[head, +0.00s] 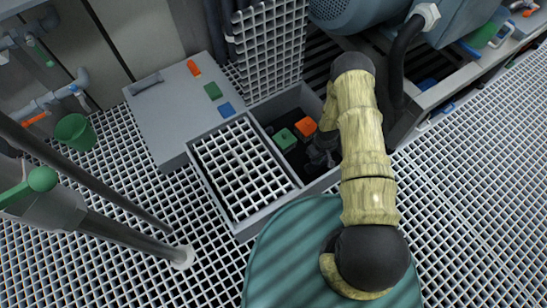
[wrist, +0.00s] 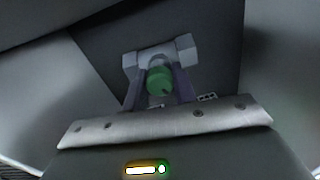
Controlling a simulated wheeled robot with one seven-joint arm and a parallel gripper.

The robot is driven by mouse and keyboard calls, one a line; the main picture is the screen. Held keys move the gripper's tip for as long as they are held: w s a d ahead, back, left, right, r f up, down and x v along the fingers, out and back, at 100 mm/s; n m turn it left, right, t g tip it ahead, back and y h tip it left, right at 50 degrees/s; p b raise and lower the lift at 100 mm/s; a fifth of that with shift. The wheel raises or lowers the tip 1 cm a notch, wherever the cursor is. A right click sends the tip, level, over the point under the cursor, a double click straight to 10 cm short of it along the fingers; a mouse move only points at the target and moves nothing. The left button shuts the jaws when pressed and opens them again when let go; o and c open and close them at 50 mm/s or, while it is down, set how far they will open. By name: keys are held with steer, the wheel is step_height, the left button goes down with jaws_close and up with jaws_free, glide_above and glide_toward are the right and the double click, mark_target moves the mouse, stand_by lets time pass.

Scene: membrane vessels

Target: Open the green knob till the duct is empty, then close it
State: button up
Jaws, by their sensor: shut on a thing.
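In the wrist view a round green knob (wrist: 159,79) sits on a grey fitting (wrist: 160,52) against a dark wall. My gripper (wrist: 160,92) has its two dark fingers on either side of the knob, shut on it. In the head view my gripper (head: 320,154) reaches down into an open pit beside a grating, and my arm hides part of it. The knob cannot be made out for certain there. The inside of the duct, and any liquid in it, cannot be seen.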

steer(key=shift+s+m, duration=0.25)
steer(key=shift+m, duration=0.75)
steer(key=m, duration=0.4)
steer(key=o, duration=1)
steer(key=shift+w, duration=0.1)
steer(key=shift+c, duration=0.2)
steer(key=shift+w, duration=0.1)
steer(key=shift+r+p, duration=0.15)
steer(key=shift+p, duration=0.2)
step_height(320, 180, up, 17)
steer(key=p, duration=0.6)
steer(key=shift+p, duration=0.4)
